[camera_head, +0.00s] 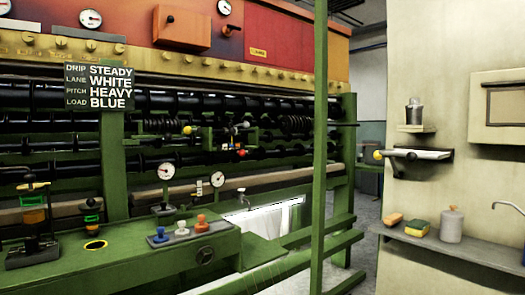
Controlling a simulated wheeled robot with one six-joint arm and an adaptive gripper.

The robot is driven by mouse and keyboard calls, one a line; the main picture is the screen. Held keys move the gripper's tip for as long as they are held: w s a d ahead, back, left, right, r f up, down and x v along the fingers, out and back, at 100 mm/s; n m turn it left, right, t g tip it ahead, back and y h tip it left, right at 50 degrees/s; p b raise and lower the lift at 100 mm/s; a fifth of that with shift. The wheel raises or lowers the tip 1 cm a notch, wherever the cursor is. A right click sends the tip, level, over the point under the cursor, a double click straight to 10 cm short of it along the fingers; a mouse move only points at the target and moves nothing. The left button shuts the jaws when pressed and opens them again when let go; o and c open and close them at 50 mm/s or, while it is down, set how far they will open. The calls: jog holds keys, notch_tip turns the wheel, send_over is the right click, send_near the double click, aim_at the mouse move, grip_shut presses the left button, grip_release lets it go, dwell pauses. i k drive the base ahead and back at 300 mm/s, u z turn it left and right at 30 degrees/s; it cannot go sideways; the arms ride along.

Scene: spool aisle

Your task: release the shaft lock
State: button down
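A large green machine holds long black shafts (200,104) running across the view. Small levers and knobs sit among the shafts: a yellow knob (187,130) and a red knob (241,152). I cannot tell which part, if any, is the shaft lock. On the green bench in front stand a blue knob (159,236), a white knob (181,229) and a red-orange knob (201,223). A black sign (99,87) reads DRIP STEADY, LANE WHITE, PITCH HEAVY, LOAD BLUE. My gripper is not in view.
A green post (319,150) stands in front of the machine. On the right wall are a yellow-ended lever (378,155) and a grey shelf (450,248) with sponges and a bottle. Gauges, including one (166,171), stand on the bench. Floor shows between machine and wall.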

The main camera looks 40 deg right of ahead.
aim_at(242, 153)
jog(key=k, duration=0.75)
jog(key=z, duration=0.6)
jog(key=i, duration=1.7)
jog(key=u, duration=0.45)
